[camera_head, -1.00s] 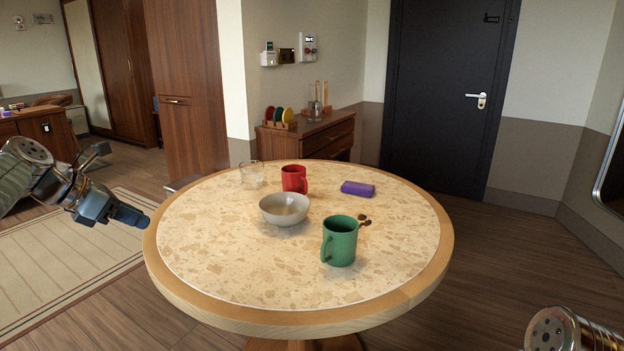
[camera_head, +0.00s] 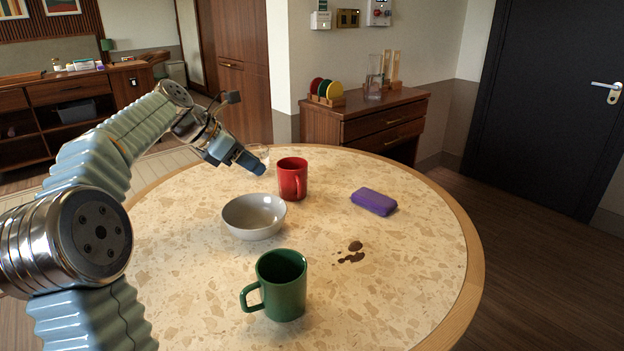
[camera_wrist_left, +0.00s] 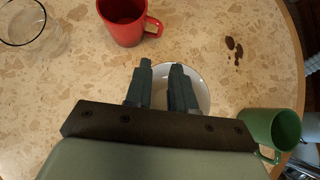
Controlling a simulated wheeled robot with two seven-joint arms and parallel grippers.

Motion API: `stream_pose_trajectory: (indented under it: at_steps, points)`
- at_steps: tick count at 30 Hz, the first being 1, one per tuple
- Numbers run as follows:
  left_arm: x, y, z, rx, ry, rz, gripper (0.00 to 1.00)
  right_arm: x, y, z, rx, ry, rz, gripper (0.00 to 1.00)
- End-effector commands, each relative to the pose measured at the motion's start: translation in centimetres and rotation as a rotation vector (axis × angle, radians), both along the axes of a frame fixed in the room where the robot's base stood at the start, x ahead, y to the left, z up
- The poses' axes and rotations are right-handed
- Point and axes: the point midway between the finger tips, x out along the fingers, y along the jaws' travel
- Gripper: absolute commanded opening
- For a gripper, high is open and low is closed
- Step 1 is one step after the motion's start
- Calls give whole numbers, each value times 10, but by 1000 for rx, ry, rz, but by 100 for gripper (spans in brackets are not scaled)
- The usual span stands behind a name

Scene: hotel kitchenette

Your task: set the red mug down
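The red mug (camera_head: 292,179) stands upright on the round table (camera_head: 420,262), behind the grey bowl (camera_head: 254,217). In the left wrist view the red mug (camera_wrist_left: 123,20) is at the top, beyond the fingertips and apart from them. My left gripper (camera_head: 257,169) is above the table, left of the mug in the head view. In the left wrist view its two fingers (camera_wrist_left: 162,66) have a gap between them and hold nothing, with the bowl (camera_wrist_left: 197,88) below. My right gripper is not in view.
A green mug (camera_head: 281,285) stands near the front. A purple sponge (camera_head: 374,201) and a dark brown spill (camera_head: 352,253) are to the right. A clear glass (camera_head: 262,153) is partly behind my left gripper; it also shows in the left wrist view (camera_wrist_left: 22,20). The table's right side is mostly clear.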

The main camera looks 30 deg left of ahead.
Motion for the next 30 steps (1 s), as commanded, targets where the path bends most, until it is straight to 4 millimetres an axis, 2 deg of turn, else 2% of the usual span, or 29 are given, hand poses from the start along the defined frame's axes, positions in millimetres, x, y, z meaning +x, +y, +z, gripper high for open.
stream_pose_trajectory:
  at_steps: [9,17,24,30]
  points:
    - [37,-25,-46,-2,4,-4,24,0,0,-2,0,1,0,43]
    - [53,-35,-62,-2,2,-1,24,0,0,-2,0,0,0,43]
    - [77,-51,-86,-1,2,-2,24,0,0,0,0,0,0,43]
    - [82,-54,-91,0,0,0,24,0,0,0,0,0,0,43]
